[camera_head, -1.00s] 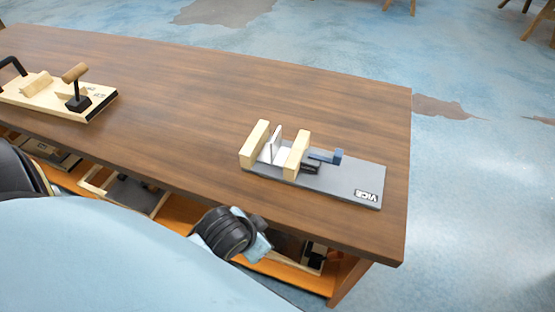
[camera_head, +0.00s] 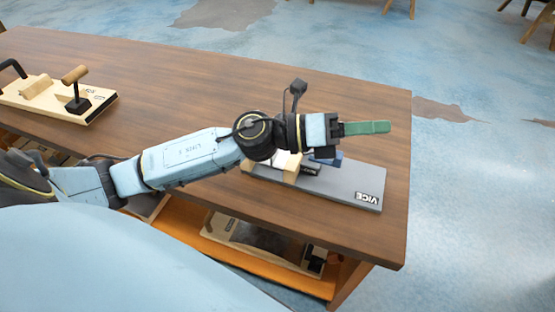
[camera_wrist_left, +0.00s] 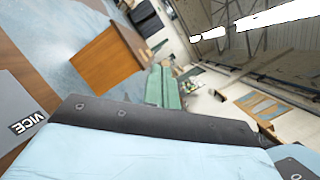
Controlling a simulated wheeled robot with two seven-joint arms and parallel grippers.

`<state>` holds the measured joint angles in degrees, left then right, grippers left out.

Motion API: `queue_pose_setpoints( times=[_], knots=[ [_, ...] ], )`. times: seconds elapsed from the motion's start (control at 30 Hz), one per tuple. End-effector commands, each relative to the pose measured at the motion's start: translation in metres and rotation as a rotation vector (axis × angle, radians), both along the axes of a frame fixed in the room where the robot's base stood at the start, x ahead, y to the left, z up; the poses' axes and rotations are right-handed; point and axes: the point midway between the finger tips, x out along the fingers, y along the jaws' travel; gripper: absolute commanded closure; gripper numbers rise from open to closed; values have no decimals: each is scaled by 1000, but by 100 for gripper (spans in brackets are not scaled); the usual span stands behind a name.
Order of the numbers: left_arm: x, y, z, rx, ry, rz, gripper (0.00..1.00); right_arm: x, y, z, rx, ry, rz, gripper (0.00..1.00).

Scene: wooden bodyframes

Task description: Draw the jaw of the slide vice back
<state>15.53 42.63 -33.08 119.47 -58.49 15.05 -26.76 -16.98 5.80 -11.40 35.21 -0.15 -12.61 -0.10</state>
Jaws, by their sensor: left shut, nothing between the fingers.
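The slide vice stands on the right part of the wooden table. Its grey base (camera_head: 345,187) with the VICE label shows in the head view, and its label end (camera_wrist_left: 22,112) shows at the left of the left wrist view. My left arm hides much of the vice, including the far wooden block; part of a wooden block (camera_head: 292,172) and a bit of the blue handle (camera_head: 328,160) show below the arm. My left gripper (camera_head: 388,127), with green fingers, is shut and empty above the vice, pointing right. My right gripper is not in view.
A wooden board (camera_head: 60,98) with a black handle and a peg lies at the table's left. The wooden table (camera_head: 190,85) is clear between it and the vice. A shelf (camera_head: 235,252) with other boards sits under the tabletop.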

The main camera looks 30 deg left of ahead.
Motion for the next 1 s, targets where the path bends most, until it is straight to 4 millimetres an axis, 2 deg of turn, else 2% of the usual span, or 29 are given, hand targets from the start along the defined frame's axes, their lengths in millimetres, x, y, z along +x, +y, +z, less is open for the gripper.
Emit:
queue_pose_setpoints(
  times=[0.07, 0.17, 0.27, 0.3, 0.4, 0.5, 0.6, 0.7, 0.77, 0.87, 1.0],
  knots=[
    [-4, 3, -20, 263, -133, -126, 100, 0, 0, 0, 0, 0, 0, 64],
    [-8, 26, -54, 593, -250, -281, 100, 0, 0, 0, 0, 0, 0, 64],
    [-6, 73, -87, 915, -303, -420, 100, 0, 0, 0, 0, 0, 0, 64],
    [-5, 96, -96, 1033, -307, -469, 100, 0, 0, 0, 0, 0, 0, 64],
    [-3, 155, -111, 1283, -283, -573, 100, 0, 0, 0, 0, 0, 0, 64],
    [-4, 203, -114, 1457, -233, -646, 100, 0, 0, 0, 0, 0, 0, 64],
    [-6, 234, -113, 1557, -189, -690, 100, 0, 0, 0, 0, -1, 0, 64],
    [-8, 248, -115, 1600, -164, -713, 100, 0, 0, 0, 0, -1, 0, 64],
    [-8, 249, -119, 1608, -158, -718, 100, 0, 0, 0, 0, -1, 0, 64],
    [-8, 245, -132, 1606, -158, -721, 100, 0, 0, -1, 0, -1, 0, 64],
    [-6, 238, -159, 1602, -158, -721, 100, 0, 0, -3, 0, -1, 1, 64]
  ],
)
